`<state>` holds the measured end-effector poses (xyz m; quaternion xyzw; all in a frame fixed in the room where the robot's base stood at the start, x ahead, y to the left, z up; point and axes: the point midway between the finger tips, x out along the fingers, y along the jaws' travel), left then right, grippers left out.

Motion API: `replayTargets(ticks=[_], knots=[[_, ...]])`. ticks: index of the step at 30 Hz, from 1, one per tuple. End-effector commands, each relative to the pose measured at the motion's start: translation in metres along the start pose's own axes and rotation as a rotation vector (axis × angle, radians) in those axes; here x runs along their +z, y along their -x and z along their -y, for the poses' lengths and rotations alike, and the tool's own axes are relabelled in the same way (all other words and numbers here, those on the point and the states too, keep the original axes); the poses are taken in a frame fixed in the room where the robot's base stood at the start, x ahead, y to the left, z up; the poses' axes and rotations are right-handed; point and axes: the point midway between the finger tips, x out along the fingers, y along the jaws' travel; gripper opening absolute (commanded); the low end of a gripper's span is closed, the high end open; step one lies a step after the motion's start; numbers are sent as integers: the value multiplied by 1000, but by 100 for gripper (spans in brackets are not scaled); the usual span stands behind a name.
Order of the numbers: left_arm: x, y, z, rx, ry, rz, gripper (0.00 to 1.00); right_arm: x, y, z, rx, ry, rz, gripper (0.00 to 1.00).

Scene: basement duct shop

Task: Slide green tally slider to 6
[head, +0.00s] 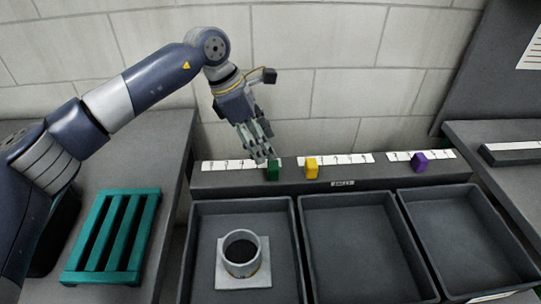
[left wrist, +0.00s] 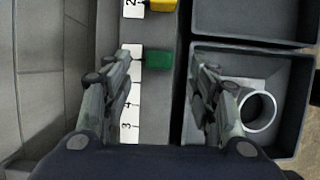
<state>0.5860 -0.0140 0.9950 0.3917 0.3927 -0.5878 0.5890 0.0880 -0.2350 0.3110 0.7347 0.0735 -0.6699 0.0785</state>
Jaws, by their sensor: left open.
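The green tally slider (head: 273,171) is a small block on the front of a long dark rail, at the right end of the leftmost white number strip (head: 228,165). My left gripper (head: 262,150) points down just above and slightly left of it. In the left wrist view the open fingers (left wrist: 163,70) stand on either side of the rail, with the green slider (left wrist: 158,60) between them near their tips. Contact cannot be told. Digits that look like 3 and 4 show on the strip; the number at the slider is unclear. My right gripper is not in view.
A yellow slider (head: 311,168) and a purple slider (head: 419,161) sit farther right on the rail (head: 340,180). Dark trays stand in front, the left one (head: 203,250) holding a grey ring part (head: 241,253). A teal slatted rack (head: 112,238) lies left. A block wall is behind.

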Motion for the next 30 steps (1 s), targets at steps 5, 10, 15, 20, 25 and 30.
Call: replayTargets(ticks=[5,10,15,20,25,30], knots=[[0,26,0,1,0,0,53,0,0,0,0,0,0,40],[0,35,0,0,-1,0,53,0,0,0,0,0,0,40],[0,35,0,-1,-1,0,53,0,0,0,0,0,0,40],[0,35,0,0,-1,0,53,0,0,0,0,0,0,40],[3,42,0,0,-1,0,53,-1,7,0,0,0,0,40],[16,72,0,0,-1,0,53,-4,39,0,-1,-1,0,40]])
